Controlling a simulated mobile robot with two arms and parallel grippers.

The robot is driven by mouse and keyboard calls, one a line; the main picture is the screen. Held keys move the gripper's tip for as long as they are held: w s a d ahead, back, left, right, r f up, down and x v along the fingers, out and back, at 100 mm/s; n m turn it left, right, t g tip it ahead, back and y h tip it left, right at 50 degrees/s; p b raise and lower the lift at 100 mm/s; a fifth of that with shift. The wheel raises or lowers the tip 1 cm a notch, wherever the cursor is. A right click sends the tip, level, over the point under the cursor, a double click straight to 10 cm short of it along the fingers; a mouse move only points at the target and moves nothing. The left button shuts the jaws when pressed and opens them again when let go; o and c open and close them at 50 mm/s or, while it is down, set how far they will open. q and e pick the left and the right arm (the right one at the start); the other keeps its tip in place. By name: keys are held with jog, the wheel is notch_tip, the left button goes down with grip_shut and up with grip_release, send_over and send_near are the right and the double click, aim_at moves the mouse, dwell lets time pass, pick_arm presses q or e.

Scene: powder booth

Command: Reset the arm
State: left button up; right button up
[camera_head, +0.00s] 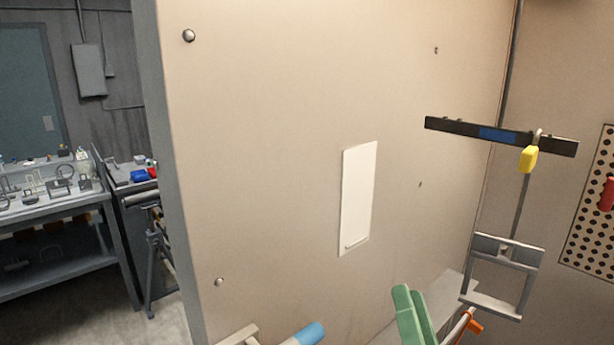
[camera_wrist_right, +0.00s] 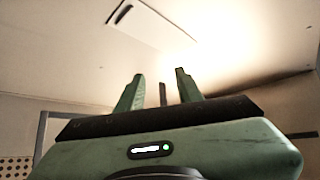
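My right gripper (camera_head: 413,303) shows at the bottom of the head view, its green fingers pointing up in front of the beige booth wall. In the right wrist view its two fingers (camera_wrist_right: 159,85) stand apart, with no held object visible between them. A thin dark strip shows in the gap, seemingly behind the fingers. My left gripper is not in view.
A white panel (camera_head: 358,198) is on the booth wall. A dark bar (camera_head: 460,128) with a yellow tag (camera_head: 528,159) and a grey bracket (camera_head: 501,274) are at right. A blue-tipped object (camera_head: 308,334) is at the bottom. A workbench (camera_head: 50,205) stands left.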

jog(key=s+a+f+n+g+y, duration=0.2)
jog(key=a+f+n+g+y, duration=0.5)
jog(key=a+f+n, duration=0.15)
jog(key=s+f+n+g+h, duration=0.1)
jog(key=s+f+n+g, duration=0.15)
jog(key=f, duration=0.35)
jog(key=s+f+n+g+h, duration=0.1)
jog(key=f+g, duration=0.2)
jog(key=f, duration=0.4)
jog(key=s+d+f+m+g+h, duration=0.2)
jog(key=s+d+f+g+h, duration=0.6)
jog(key=s+d+f, duration=0.6)
notch_tip(320, 180, down, 28)
jog(key=g+b, duration=0.1)
jog(key=b, duration=0.1)
jog(key=s+d+f+g+b, duration=0.1)
jog(key=s+d+f+b, duration=0.1)
jog(key=s+f, duration=1.5)
jog(key=shift+s+d+f+n, duration=0.3)
jog(key=shift+s+d+f, duration=0.1)
jog(key=shift+f, duration=0.25)
